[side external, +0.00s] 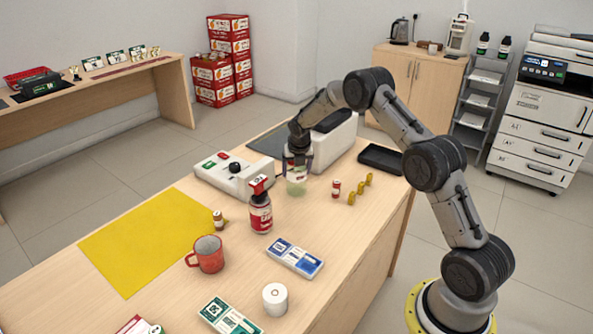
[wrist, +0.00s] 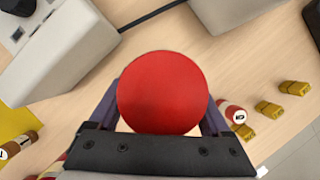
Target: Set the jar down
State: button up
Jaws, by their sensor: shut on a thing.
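The jar (side external: 297,187) is a clear, pale-greenish vessel, upright, at the middle of the counter in the side view. In the wrist view its round red lid (wrist: 162,90) fills the centre and hides its body. My gripper (side external: 298,158) points down over the jar and is shut on it, with a finger on either side of the lid in the wrist view. The jar's base is at or just above the counter top (side external: 165,297); I cannot tell whether it touches.
A white console (side external: 228,178) stands left of the jar, and a white machine (side external: 338,140) behind it. A red-capped bottle (side external: 261,212) is in front. A small red can (side external: 336,188) and yellow pieces (side external: 352,196) lie right.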

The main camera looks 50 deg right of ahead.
jog(key=shift+f, duration=0.1)
jog(key=o, duration=1.5)
jog(key=shift+f, duration=0.1)
